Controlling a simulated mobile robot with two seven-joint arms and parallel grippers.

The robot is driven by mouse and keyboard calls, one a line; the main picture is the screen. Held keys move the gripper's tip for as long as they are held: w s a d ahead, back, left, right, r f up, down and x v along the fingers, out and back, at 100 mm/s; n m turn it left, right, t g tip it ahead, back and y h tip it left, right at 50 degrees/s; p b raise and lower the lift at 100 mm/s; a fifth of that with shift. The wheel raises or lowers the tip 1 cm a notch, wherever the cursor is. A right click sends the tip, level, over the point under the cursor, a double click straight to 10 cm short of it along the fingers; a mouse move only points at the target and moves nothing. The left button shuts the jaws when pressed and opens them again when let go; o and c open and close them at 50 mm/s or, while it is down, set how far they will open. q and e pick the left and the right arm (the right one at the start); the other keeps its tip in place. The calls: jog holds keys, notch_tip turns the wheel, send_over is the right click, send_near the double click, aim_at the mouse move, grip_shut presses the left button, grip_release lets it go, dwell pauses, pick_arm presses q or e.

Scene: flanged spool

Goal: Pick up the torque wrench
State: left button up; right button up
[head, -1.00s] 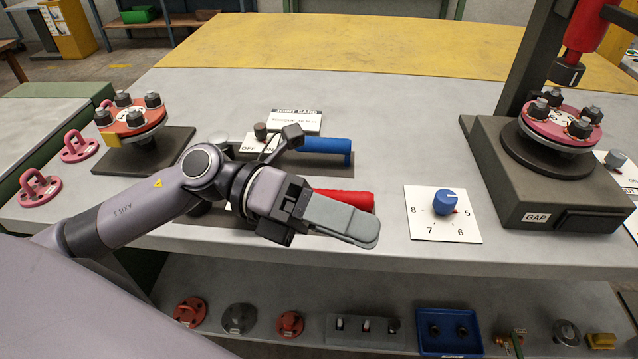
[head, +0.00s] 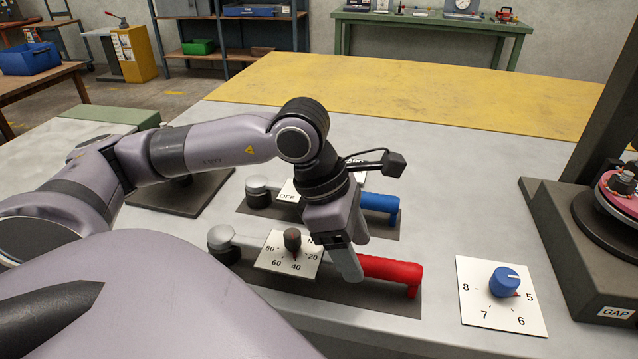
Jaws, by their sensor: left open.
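Two wrench-like tools lie on dark mats on the grey bench. The nearer one has a red handle (head: 392,270) and a grey head at its left end; a dial card (head: 289,254) marked 20 to 80 covers its middle. The farther one has a blue handle (head: 380,203), with a card marked OFF by its shaft. No label shows which is the torque wrench. My left gripper (head: 348,264) points down at the left end of the red handle, open and empty. Its fingers overlap the handle in view; contact cannot be told. My right gripper is out of view.
A card with a blue knob (head: 504,282) lies right of the red handle. A dark stand (head: 568,245) labelled GAP, carrying a red flanged part, stands at the right. The yellow back strip (head: 420,100) of the bench is clear.

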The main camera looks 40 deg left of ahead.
aim_at(361, 257)
pick_arm(q)
jog(key=shift+x, duration=1.85)
jog(key=c, duration=1)
jog(key=shift+w+r, duration=0.1)
grip_shut()
jog(key=shift+r, duration=0.2)
